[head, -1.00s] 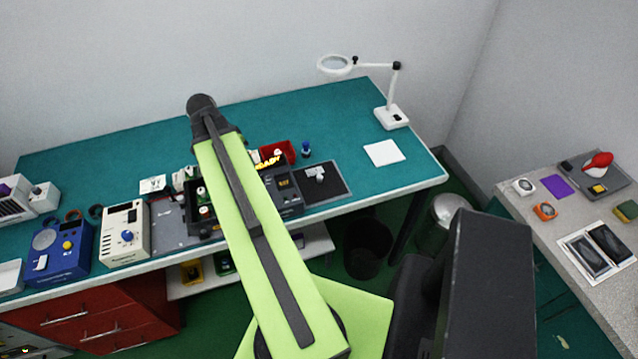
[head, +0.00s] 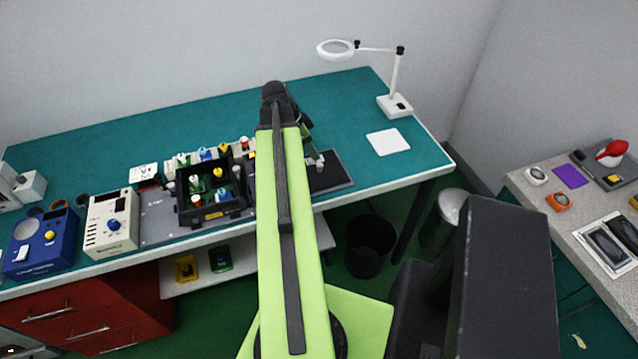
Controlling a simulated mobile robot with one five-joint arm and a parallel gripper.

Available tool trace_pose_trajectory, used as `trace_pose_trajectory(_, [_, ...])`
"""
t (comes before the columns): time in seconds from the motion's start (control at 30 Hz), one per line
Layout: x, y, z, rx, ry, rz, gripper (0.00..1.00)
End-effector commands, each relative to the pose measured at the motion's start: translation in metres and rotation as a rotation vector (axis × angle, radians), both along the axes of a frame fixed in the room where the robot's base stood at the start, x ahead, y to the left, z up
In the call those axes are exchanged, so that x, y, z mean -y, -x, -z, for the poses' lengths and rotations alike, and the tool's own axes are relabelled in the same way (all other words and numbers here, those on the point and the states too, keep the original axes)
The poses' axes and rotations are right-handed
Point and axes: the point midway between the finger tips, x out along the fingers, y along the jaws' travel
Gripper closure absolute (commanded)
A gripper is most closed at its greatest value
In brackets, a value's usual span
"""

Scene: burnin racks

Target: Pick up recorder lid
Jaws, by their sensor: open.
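I cannot make out the recorder lid for certain. My green upper arm crosses the middle of the head view and hides part of the bench, including the dark device that showed there earlier. A dark flat mat (head: 334,176) with a small pale piece (head: 320,161) at its left side lies just right of my arm.
A white tester (head: 103,236) and a blue device (head: 38,249) stand on the bench at left. A magnifier lamp (head: 393,106) and a white pad (head: 388,142) are at right. The back of the teal bench (head: 170,125) is clear. A grey side table (head: 548,219) stands at far right.

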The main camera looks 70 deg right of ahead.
Motion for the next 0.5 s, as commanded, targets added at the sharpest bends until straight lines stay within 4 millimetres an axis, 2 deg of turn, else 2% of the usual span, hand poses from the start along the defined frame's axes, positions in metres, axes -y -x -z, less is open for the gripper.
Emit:
trace_pose_trajectory(0.03, [0.003, 0.003, 0.021, 0.000, 0.000, 0.001, 0.52])
trace_pose_trajectory(0.1, [0.006, 0.007, 0.029, 0.000, 0.001, 0.002, 0.52])
trace_pose_trajectory(0.33, [0.008, 0.010, 0.031, 0.000, 0.000, 0.000, 0.52])
trace_pose_trajectory(0.5, [0.009, 0.013, 0.054, 0.000, 0.000, 0.000, 0.52])
